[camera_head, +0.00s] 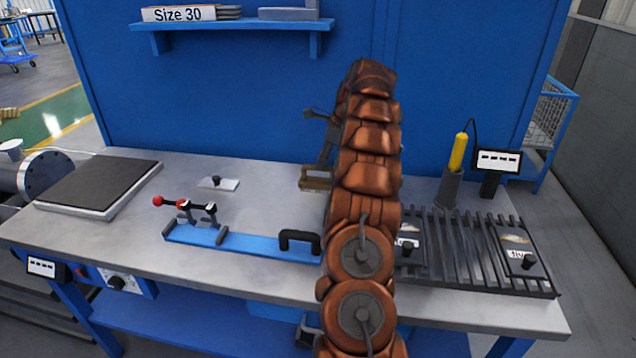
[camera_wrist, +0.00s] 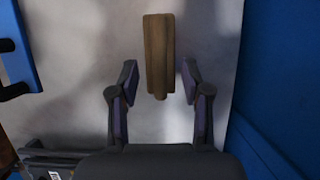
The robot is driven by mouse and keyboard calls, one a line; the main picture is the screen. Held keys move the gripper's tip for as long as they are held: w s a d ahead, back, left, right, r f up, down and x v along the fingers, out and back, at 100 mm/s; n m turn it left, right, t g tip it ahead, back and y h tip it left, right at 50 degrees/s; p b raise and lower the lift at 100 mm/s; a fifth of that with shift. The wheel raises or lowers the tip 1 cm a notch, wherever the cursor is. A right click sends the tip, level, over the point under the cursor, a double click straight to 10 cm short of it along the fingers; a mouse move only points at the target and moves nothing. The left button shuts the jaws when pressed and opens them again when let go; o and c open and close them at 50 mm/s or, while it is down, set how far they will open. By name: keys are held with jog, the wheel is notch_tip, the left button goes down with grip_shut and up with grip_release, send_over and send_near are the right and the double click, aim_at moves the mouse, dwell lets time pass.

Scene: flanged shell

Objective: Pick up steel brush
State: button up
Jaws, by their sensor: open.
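The steel brush shows in the wrist view as a long brown wooden block (camera_wrist: 158,50) on the grey tabletop, with a narrow tip toward my gripper. My gripper (camera_wrist: 159,76) is open, with one finger on each side of the brush's near end and visible gaps to it. In the head view the brush (camera_head: 314,184) lies on the bench just left of my arm, partly hidden by it. My gripper (camera_head: 324,160) is mostly hidden there. The bristles cannot be seen.
A blue bar with a black handle (camera_head: 300,240) and a red-knobbed clamp (camera_head: 183,207) lie on the bench at left. A slatted rack (camera_head: 465,250) and a yellow-handled tool (camera_head: 458,152) in a holder are at right. A blue panel (camera_head: 230,100) stands behind.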

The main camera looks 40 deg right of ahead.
aim_at(318, 178)
jog(key=shift+x, duration=2)
jog(key=shift+s, duration=0.1)
jog(key=shift+c, duration=0.4)
grip_shut()
